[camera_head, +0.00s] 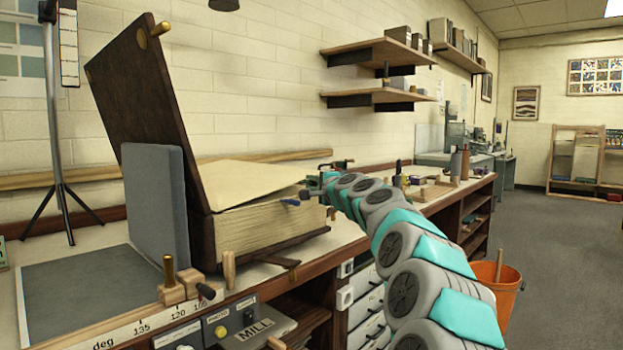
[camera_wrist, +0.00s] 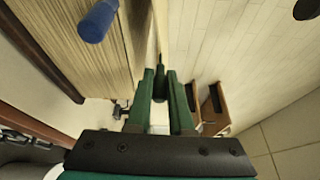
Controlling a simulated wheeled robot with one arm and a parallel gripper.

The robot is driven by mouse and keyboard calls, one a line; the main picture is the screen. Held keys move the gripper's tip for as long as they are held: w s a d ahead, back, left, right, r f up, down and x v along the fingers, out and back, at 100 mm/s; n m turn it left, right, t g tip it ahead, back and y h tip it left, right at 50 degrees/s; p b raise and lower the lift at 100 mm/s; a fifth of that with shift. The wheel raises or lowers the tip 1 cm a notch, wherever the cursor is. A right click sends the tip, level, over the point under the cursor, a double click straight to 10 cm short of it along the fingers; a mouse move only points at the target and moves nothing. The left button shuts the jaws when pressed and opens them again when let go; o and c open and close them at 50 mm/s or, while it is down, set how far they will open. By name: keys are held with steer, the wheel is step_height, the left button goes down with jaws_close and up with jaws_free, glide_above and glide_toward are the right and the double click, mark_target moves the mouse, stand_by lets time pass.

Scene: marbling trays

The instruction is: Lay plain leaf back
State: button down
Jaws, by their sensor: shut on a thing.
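A large thick book (camera_head: 262,222) lies on the bench with its dark brown cover (camera_head: 135,95) standing up and tilted back at the left. The plain cream leaf (camera_head: 250,178) is on top of the page block, its right part raised a little above the pages beneath. My gripper (camera_head: 326,190) is at the book's right edge, shut on the leaf's edge. In the wrist view my green fingers (camera_wrist: 163,85) close around the leaf, seen nearly edge-on, beside the page block (camera_wrist: 85,45). The exact contact is small and hard to see.
A blue-ended peg (camera_head: 290,201) is close to the gripper and shows in the wrist view (camera_wrist: 97,22). A grey upright panel (camera_head: 155,200) stands left of the pages. Clamps and pegs (camera_head: 175,285) line the bench front. Wall shelves (camera_head: 375,95) hang beyond; an orange bucket (camera_head: 508,285) is on the floor.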

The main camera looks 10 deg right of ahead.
steer(key=c, duration=0.8)
jaws_free()
steer(key=b+v, duration=0.1)
steer(key=v, duration=0.7)
steer(key=shift+w+a, duration=0.1)
